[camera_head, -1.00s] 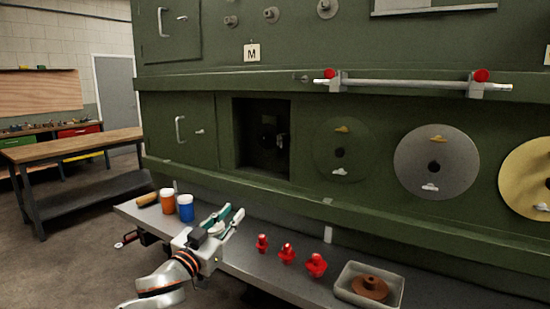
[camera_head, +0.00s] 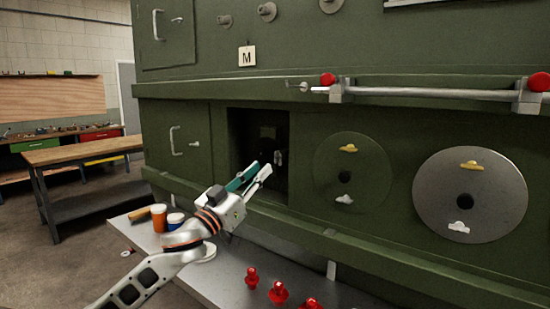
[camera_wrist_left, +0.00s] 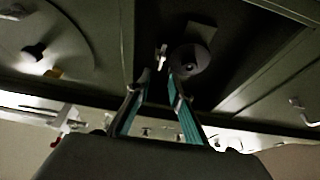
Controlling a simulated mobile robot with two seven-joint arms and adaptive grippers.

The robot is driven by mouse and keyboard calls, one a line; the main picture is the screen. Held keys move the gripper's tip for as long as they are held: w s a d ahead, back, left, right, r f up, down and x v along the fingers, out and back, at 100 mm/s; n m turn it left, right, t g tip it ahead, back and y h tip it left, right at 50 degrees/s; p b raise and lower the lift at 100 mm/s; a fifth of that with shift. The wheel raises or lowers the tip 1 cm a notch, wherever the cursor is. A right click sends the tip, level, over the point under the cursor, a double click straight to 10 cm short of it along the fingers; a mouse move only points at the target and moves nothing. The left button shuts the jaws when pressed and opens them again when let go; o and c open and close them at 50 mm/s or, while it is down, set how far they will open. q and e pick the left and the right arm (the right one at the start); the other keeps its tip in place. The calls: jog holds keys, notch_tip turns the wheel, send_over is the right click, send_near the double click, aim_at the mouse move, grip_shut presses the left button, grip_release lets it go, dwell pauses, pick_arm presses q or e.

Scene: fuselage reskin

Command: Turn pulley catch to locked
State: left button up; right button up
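The dark square recess (camera_head: 243,130) in the green fuselage panel holds a dark round part that looks like the pulley (camera_wrist_left: 190,60). A small light metal piece beside it, apparently the pulley catch (camera_head: 278,157), also shows in the left wrist view (camera_wrist_left: 161,56). Its exact setting is too dark and small to tell. My left gripper (camera_head: 261,169) is in front of the recess's lower part, its fingers pointing toward it. In the left wrist view the fingertips (camera_wrist_left: 159,75) are apart with nothing between them. My right gripper is out of view.
Below the recess is a grey shelf (camera_head: 215,275) with orange (camera_head: 159,217) and blue (camera_head: 176,219) cups and several red knobs (camera_head: 278,292). Two discs (camera_head: 378,175) (camera_head: 440,205) are on the panel at right. A silver bar (camera_head: 430,93) runs above them.

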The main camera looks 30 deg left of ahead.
aim_at(275, 156)
pick_arm(q)
jog(key=x, duration=0.4)
jog(key=shift+w+r+p, duration=0.1)
jog(key=shift+w+p, duration=0.2)
jog(key=shift+p, duration=0.05)
jog(key=shift+x, duration=0.95)
grip_shut()
